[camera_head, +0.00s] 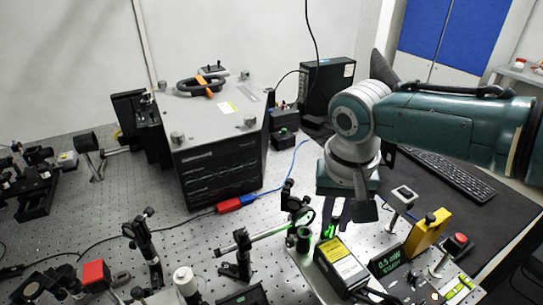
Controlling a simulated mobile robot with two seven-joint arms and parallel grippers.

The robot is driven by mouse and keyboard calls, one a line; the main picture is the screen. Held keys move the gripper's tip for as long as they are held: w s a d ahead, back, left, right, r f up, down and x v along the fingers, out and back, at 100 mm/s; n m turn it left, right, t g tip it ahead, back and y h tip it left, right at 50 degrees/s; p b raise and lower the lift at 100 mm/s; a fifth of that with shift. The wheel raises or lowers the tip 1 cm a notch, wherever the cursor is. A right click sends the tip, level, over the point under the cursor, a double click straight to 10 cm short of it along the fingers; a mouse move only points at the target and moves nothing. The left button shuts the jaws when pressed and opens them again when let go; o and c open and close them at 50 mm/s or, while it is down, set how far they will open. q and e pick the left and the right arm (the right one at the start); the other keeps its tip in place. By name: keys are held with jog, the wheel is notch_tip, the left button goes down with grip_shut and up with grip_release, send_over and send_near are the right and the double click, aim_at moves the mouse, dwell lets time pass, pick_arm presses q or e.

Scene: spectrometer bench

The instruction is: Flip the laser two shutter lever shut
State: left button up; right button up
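My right gripper (337,222) points down over the optics bench, its dark fingers just behind a black box with a yellow label (340,262), which looks like a laser housing. The fingers are small and partly in shadow, so I cannot tell how far apart they are. A green glow shows at the fingertips. I cannot make out the shutter lever; it may be hidden by the fingers or the box. I cannot read which laser the box is. My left gripper is not in view.
A display reading 0.5 mW (385,261), a yellow block (427,230) and a red button (459,240) stand right of the box. Optic mounts (236,258) crowd its left. A large black instrument (220,165) stands behind. A keyboard (455,175) lies at the right.

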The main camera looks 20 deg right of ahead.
jog(key=o, duration=0.4)
jog(key=shift+r, duration=0.15)
jog(key=shift+r, duration=0.3)
jog(key=r, duration=0.3)
jog(key=r+p, duration=0.1)
jog(key=r, duration=0.2)
jog(key=s+r, duration=0.1)
jog(key=r, duration=0.2)
jog(key=shift+a+p, duration=0.35)
jog(key=shift+p, duration=0.05)
